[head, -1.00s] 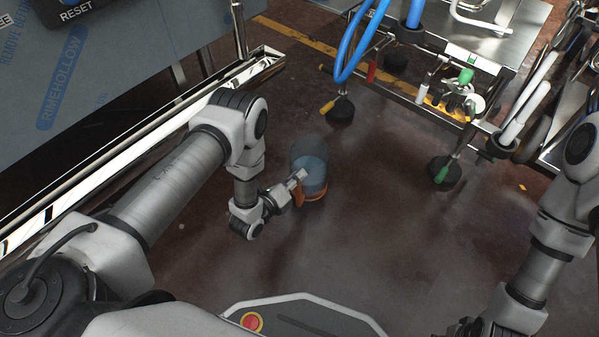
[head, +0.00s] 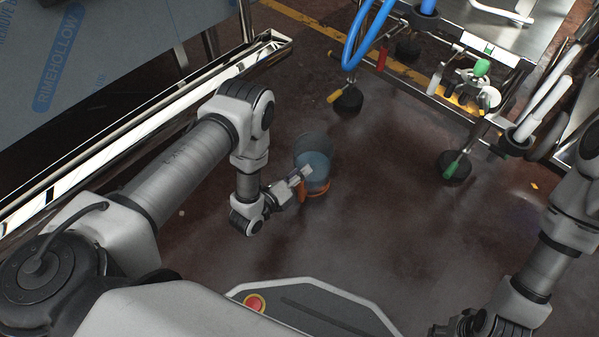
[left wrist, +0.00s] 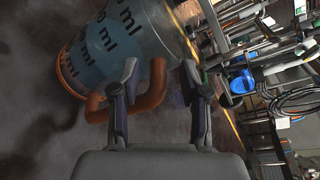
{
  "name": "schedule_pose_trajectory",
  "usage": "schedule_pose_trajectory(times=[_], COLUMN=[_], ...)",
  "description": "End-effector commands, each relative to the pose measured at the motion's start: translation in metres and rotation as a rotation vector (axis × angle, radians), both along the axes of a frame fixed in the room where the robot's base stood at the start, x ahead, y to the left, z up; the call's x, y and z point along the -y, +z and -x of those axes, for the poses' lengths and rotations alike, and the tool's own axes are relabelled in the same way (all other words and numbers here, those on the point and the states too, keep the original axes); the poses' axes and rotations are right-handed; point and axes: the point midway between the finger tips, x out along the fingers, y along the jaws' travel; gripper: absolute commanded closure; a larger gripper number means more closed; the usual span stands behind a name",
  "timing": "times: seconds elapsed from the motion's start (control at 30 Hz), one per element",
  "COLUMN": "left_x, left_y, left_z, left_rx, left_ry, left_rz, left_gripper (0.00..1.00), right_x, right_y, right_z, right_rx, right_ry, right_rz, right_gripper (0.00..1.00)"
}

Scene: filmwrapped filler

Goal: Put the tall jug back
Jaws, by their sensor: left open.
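The tall jug (head: 314,165) is clear and bluish with an orange base and handle. In the head view it is upright above the dark floor; I cannot tell whether it touches the floor. My left gripper (head: 303,176) is at its handle, on the jug's left side. In the left wrist view, the jug (left wrist: 115,45) shows black "ml" marks, and its orange handle (left wrist: 153,92) passes between the two spread fingers of the left gripper (left wrist: 162,88). Contact is unclear. My right gripper (head: 460,328) is partly visible at the bottom edge; its fingers are unclear.
A table with a blue-grey film top (head: 110,50) and a shiny metal edge stands at the left. A metal cart (head: 490,50) with blue hoses, clamps and black feet stands at the upper right.

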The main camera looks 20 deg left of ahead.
Motion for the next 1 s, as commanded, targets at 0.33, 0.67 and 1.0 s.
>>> schedule_pose_trajectory(times=[0.33, 0.67, 1.0], left_x=[-0.023, -0.032, -0.025], left_y=[0.022, 0.023, 0.015], left_z=[0.076, 0.111, 0.107], left_rx=[-0.007, -0.002, -0.354], left_ry=[0.003, 0.001, 0.150], left_rz=[0.000, 0.000, 0.336], left_gripper=[0.55, 0.55, 0.55], right_x=[-0.001, -0.001, -0.001], right_y=[0.053, 0.065, 0.064], right_z=[0.001, 0.001, 0.001], right_rx=[-0.003, -0.003, -0.003], right_ry=[0.006, 0.005, 0.005], right_rz=[-0.001, -0.001, -0.001], right_gripper=[0.49, 0.49, 0.49])
